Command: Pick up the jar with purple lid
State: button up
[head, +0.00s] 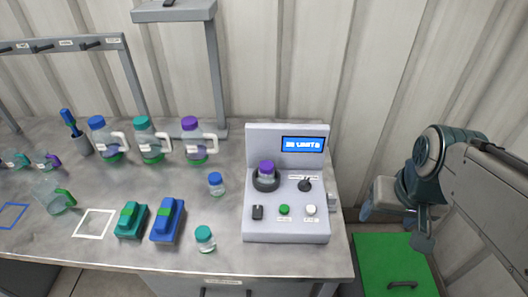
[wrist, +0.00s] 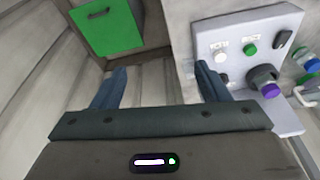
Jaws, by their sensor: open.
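The jar with purple lid (head: 266,169) sits upright in a dark round holder on the grey control box (head: 286,226). It also shows in the wrist view as a purple lid (wrist: 271,90) on the box at the right. My gripper (head: 394,224) is to the right of the box, past the table's right end. In the wrist view my gripper (wrist: 161,78) has its two fingers wide apart with nothing between them. The jar lies to the right of both fingers there, outside the gap.
A jug with purple lid (head: 190,141) stands further back, beside blue-lidded and teal-lidded jugs. Small jars with blue (head: 215,184) and teal lids (head: 205,239) stand left of the box. The box carries a screen (head: 303,145), buttons and a knob. A green panel (head: 393,266) lies below my gripper.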

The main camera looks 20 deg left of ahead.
jog(key=w+a+r+n+p, duration=0.1)
jog(key=w+a+r+n, duration=0.15)
jog(key=w+a, duration=0.3)
jog(key=n+g+p, duration=0.3)
jog(key=n, duration=0.2)
send_over(266, 165)
notch_tip(266, 165, down, 8)
jog(key=shift+w+d+p, duration=0.1)
jog(key=shift+p, duration=0.3)
jog(key=shift+f+p, duration=0.8)
jog(key=shift+f, duration=1.8)
jog(key=c, duration=1.1)
